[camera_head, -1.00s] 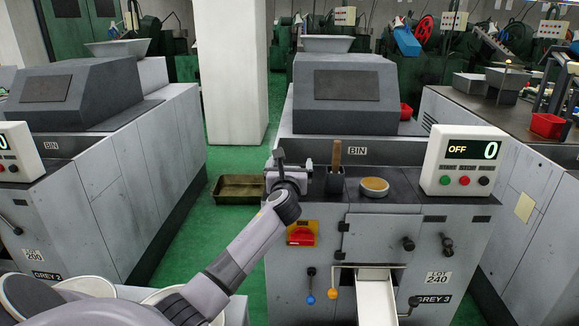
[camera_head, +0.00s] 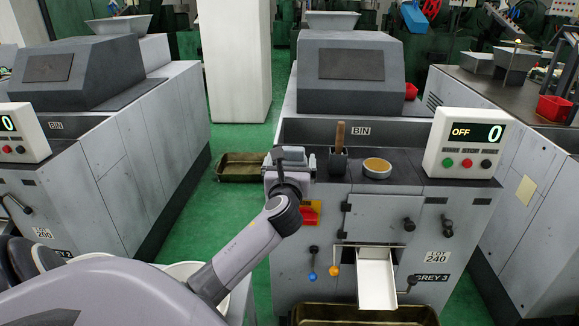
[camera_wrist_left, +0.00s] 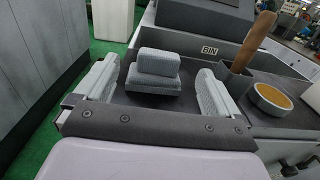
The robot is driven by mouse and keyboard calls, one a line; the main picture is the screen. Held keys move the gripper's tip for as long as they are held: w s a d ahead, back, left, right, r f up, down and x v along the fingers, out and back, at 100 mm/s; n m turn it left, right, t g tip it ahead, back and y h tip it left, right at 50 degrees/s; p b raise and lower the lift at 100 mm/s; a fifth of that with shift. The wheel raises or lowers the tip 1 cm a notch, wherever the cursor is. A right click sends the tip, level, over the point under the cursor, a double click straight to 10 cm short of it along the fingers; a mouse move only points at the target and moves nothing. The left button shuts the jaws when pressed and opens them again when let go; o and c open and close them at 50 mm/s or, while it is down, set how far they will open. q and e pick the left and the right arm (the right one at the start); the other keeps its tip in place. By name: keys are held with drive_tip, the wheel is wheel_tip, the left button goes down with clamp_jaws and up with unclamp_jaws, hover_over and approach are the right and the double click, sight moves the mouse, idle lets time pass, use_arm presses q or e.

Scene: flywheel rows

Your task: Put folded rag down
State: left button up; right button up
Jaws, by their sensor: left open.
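The folded rag (camera_wrist_left: 155,72) is a pale grey-blue, two-layered pad in the left wrist view. It appears to lie on the dark top ledge (camera_wrist_left: 125,96) of the GREY 3 machine, at its left end. My left gripper (camera_wrist_left: 156,90) is open, with one finger on each side of the rag and a visible gap to both. In the head view the rag (camera_head: 291,153) shows just above and behind my left gripper (camera_head: 289,172), at the ledge's left corner. The wrist hides part of the ledge there. My right gripper is not in view.
A dark holder with a wooden handle (camera_head: 340,137) and a round tin (camera_head: 377,168) stand right of the rag. The control box (camera_head: 466,143) reads OFF and 0. A tray (camera_head: 240,168) lies on the green floor; another (camera_head: 362,315) sits below the chute (camera_head: 376,280).

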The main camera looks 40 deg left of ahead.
use_arm(q)
drive_tip(key=s+d+f+n+g+h, duration=0.1)
drive_tip(key=s+d+f+n+h, duration=0.35)
drive_tip(key=d+f, duration=0.4)
drive_tip(key=s+d+f+n+g+h, duration=0.1)
drive_tip(key=s+d+f+n+h, duration=0.3)
drive_tip(key=s+d+f+n, duration=0.4)
drive_tip(key=s+d+f+n+g+h, duration=0.1)
drive_tip(key=s+d+f+n+h, duration=0.4)
drive_tip(key=s+d+f+n, duration=0.3)
drive_tip(key=s+d+n, duration=0.3)
drive_tip(key=n, duration=0.2)
drive_tip(key=shift+s+g, duration=0.15)
drive_tip(key=shift+g, duration=0.25)
drive_tip(key=shift+n+h, duration=0.25)
